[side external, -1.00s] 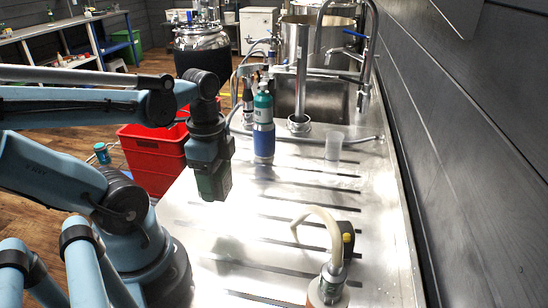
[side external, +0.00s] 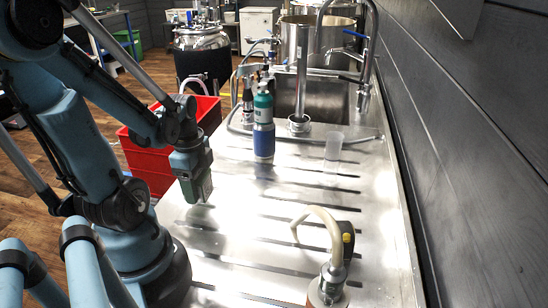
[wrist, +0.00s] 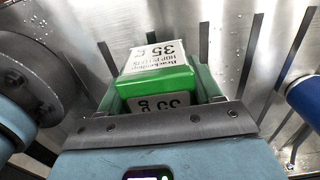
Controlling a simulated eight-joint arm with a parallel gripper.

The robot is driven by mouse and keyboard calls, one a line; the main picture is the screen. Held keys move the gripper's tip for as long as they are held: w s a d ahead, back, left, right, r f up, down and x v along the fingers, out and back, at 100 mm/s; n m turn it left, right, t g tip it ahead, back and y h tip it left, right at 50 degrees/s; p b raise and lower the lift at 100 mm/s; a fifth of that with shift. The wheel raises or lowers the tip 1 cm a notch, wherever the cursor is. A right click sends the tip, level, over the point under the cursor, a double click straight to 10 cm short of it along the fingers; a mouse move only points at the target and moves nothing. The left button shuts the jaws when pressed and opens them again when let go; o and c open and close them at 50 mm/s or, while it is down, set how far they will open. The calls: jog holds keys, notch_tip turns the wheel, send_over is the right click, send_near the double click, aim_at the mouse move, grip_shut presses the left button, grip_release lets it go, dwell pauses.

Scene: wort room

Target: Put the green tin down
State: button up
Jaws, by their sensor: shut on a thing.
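The green tin (wrist: 158,82) with white labels is between the fingers of my gripper (wrist: 165,100) in the wrist view. In the side external view my gripper (side external: 197,186) points down over the left part of the steel counter (side external: 262,212), with the dark green tin (side external: 201,189) at its lower end. My gripper is shut on the tin. I cannot tell from these views whether the tin's underside touches the counter.
A blue and teal bottle (side external: 263,130) stands behind and right of the tin. A clear cup (side external: 333,150) stands farther right. A hose-topped vessel (side external: 330,285) is at the front. A red crate (side external: 150,160) is beside the counter. The counter has dark slots.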

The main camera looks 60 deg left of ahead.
jog(key=shift+f, duration=1.25)
jog(key=shift+f, duration=0.15)
jog(key=o, duration=1.1)
jog(key=shift+r, duration=6.05)
jog(key=w+d+n+t, duration=0.2)
jog(key=w+d+n, duration=0.1)
jog(key=w+d, duration=0.1)
jog(key=w+d+r+n+t, duration=0.1)
jog(key=w+d+n+t, duration=0.1)
jog(key=d, duration=0.4)
jog(key=w+d+n+t, duration=0.3)
jog(key=w+d+n, duration=0.1)
jog(key=w, duration=0.3)
jog(key=shift+d+r, duration=0.2)
jog(key=shift+d, duration=0.45)
